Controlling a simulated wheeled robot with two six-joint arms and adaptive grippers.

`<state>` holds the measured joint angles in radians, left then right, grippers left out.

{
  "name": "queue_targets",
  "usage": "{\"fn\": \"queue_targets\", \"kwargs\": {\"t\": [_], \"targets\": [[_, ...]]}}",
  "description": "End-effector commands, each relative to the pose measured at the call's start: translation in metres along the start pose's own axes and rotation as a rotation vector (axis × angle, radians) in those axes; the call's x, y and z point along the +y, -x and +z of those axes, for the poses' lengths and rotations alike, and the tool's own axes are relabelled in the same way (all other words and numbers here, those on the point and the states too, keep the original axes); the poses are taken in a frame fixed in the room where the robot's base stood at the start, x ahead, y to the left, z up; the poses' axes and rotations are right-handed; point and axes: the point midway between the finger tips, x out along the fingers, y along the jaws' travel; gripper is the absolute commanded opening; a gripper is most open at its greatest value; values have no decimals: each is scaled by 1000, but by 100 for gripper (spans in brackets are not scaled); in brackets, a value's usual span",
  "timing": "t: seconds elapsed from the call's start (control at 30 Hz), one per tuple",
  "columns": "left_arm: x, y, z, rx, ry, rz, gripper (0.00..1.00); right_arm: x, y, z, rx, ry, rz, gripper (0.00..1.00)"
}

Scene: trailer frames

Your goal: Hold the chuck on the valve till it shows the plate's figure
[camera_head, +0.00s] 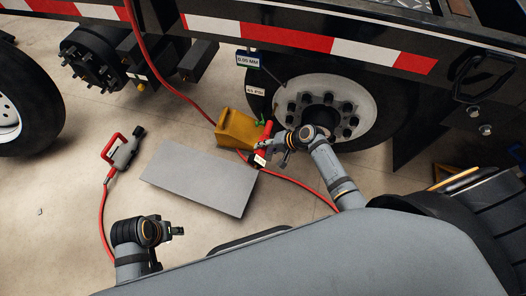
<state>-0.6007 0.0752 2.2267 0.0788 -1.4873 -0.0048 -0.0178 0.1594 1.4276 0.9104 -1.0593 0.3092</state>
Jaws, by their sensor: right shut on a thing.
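My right gripper (264,147) is shut on the red chuck (267,131) at the left side of the wheel (366,97). The chuck stands close to the tyre; the valve is too small to make out, so I cannot tell whether they touch. A small white display (259,160) shows below the gripper, too small to read. A plate (255,91) by the tyre carries a PSI figure that I cannot read surely. Above it a tag (248,60) reads 0.00 MM. My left gripper (177,231) is low at the left, away from everything; its fingers are too small to judge.
A yellow wheel chock (236,130) stands on the floor left of the tyre. A grey board (198,180) lies in front. A red-handled tool (122,153) with a red hose lies at left. Another red hose (165,82) hangs from the trailer. Floor at lower left is mostly clear.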

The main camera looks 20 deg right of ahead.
Motion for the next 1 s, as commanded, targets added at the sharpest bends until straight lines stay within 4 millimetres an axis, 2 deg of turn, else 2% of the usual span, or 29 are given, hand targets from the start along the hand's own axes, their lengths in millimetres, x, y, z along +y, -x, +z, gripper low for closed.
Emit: {"fn": "queue_targets", "kwargs": {"t": [0.4, 1.0], "targets": [[4, -5, -3, 42, -3, 14, 40, 0, 0, -26, 0, 0, -1, 0], [5, -10, 4, 37, -2, 18, 40, -1, 0, -30, 0, -1, -2, 0]]}}
